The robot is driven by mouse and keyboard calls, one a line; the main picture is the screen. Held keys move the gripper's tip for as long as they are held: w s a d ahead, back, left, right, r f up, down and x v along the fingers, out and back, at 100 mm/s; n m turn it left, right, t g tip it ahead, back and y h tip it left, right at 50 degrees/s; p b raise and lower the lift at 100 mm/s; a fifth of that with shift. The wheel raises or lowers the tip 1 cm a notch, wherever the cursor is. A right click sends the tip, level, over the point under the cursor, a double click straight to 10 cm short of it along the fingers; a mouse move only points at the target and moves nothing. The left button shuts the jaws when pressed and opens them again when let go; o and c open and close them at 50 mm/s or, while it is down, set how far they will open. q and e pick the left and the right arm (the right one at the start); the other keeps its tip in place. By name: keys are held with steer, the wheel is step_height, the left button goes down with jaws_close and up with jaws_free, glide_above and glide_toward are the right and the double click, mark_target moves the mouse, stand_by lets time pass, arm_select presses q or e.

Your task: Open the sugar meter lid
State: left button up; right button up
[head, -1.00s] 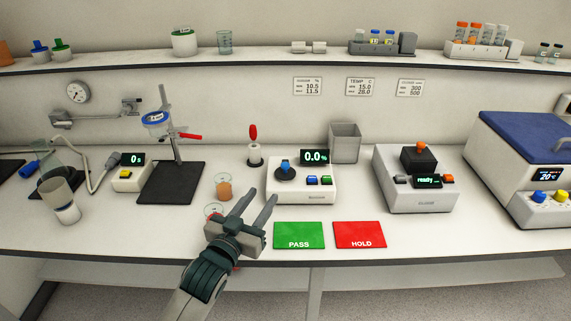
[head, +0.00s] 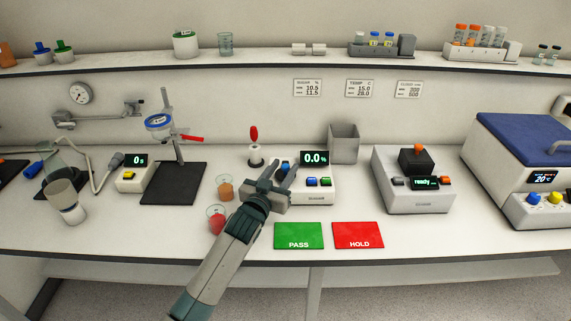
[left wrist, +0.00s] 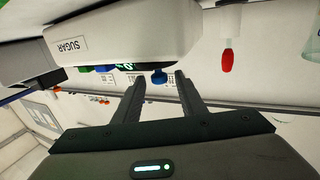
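The sugar meter (head: 318,196) is a white box with a green 0.0 % display (head: 314,158), standing at the middle of the bench. Its dark round lid with a blue knob (head: 285,168) is mostly hidden behind my left gripper in the head view. My left gripper (head: 282,178) is open over the meter's left part, with its fingers pointing at the knob. My right gripper is not in view.
Two small cups, one orange (head: 225,188) and one red (head: 217,220), stand left of my left arm. A red-handled tool (head: 254,145) stands behind the gripper. Green PASS (head: 298,236) and red HOLD (head: 358,235) mats lie in front. A cloud meter (head: 415,185) stands right.

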arm_select(q)
steer(key=shift+x, duration=1.05)
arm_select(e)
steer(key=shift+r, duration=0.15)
arm_select(q)
jaws_close()
steer(key=shift+a, duration=0.15)
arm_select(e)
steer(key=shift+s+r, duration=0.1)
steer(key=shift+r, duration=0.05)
